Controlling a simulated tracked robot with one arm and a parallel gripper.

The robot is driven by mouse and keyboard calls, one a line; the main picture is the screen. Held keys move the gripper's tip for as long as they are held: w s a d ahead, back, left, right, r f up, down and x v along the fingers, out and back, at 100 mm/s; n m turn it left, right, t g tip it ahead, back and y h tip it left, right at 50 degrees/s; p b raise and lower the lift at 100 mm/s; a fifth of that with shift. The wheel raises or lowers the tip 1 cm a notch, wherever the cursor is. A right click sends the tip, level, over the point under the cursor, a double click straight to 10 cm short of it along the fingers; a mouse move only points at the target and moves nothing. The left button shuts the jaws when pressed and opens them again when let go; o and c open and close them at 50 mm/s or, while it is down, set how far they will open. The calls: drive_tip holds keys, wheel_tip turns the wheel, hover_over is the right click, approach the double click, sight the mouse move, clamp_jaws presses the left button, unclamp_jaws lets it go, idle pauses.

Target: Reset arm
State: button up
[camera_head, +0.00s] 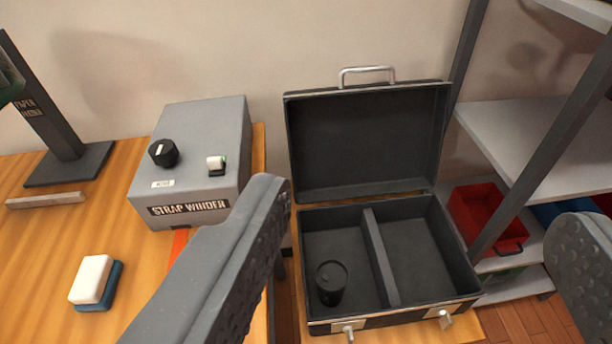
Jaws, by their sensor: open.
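My gripper (415,235) is open. Its left finger crosses the lower middle of the view and its right finger shows at the right edge. The fingers are wide apart and nothing is held between them. Beyond them stands an open black case (375,262) with its lid raised at the back and a divider in its base. A dark cylindrical object (331,282) stands in the case's left compartment. The right compartment looks empty. My left finger hides part of the table and the strap winder's front right side.
A grey box labelled STRAP WINDER (203,160) stands left on the wooden table (45,245). A white and blue block (94,280) lies in front of it. A dark stand (65,150) is at far left. Shelving (540,140) with a red bin (482,218) is at right.

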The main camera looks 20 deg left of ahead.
wheel_tip(320, 180, up, 14)
drive_tip(key=p, duration=1.4)
drive_tip(key=shift+s, duration=0.2)
